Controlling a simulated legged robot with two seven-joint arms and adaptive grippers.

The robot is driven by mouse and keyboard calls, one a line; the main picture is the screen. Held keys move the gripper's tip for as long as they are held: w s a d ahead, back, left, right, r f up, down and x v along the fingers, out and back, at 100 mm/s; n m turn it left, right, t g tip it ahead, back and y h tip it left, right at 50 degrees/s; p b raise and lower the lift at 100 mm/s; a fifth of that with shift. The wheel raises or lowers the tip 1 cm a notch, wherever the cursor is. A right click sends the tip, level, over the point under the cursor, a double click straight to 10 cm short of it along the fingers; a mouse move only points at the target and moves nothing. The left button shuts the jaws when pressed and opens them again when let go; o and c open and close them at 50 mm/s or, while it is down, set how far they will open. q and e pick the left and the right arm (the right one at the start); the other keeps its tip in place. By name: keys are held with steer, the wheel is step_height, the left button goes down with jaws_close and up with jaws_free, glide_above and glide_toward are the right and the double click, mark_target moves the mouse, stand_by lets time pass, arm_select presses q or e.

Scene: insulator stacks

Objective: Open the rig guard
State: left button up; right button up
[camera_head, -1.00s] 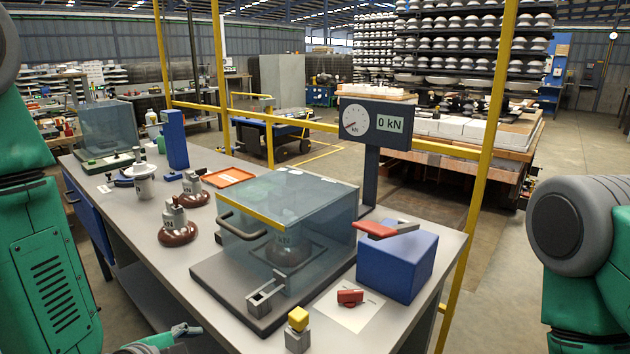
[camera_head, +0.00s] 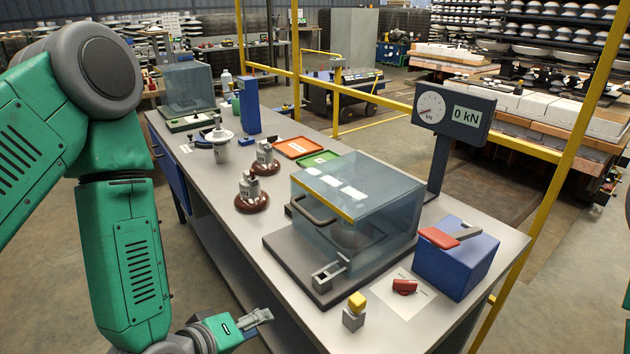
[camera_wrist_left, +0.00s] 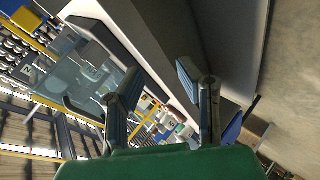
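The rig guard (camera_head: 385,198) is a clear bluish box with a yellow front top edge and a dark bar handle (camera_head: 313,209). It is down over the dark rig base (camera_head: 283,250), with an insulator dimly visible inside. A grey latch-like bracket (camera_head: 330,273) stands at the base's front corner. My left gripper (camera_head: 262,317) is beside the bench's front edge, apart from the guard and handle. In the left wrist view its two fingers (camera_wrist_left: 158,80) are spread and empty; the guard (camera_wrist_left: 68,78) shows beyond them at left. My right gripper is out of view.
A blue box with a red-handled lever (camera_head: 455,268), a red knob (camera_head: 404,286) and a yellow-topped block (camera_head: 355,312) stand right and front of the guard. Brown insulators (camera_head: 251,202) stand left. A gauge display (camera_head: 452,112) rises behind.

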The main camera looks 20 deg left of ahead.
mark_target(303, 215)
arm_select(q)
steer(key=w+r+n+t+p, duration=0.1)
steer(key=w+r+n+t, duration=0.2)
steer(key=r, duration=0.4)
steer(key=w+r+n+t+p, duration=0.1)
steer(key=w+r+n+t, duration=0.1)
steer(key=r, duration=0.6)
steer(key=shift+h, duration=0.3)
steer(key=x, duration=1.4)
steer(key=shift+s+d+f, duration=0.1)
steer(key=shift+d+f, duration=0.05)
steer(key=shift+d, duration=0.05)
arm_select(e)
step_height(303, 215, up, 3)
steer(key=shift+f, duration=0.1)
arm_select(q)
jaws_close()
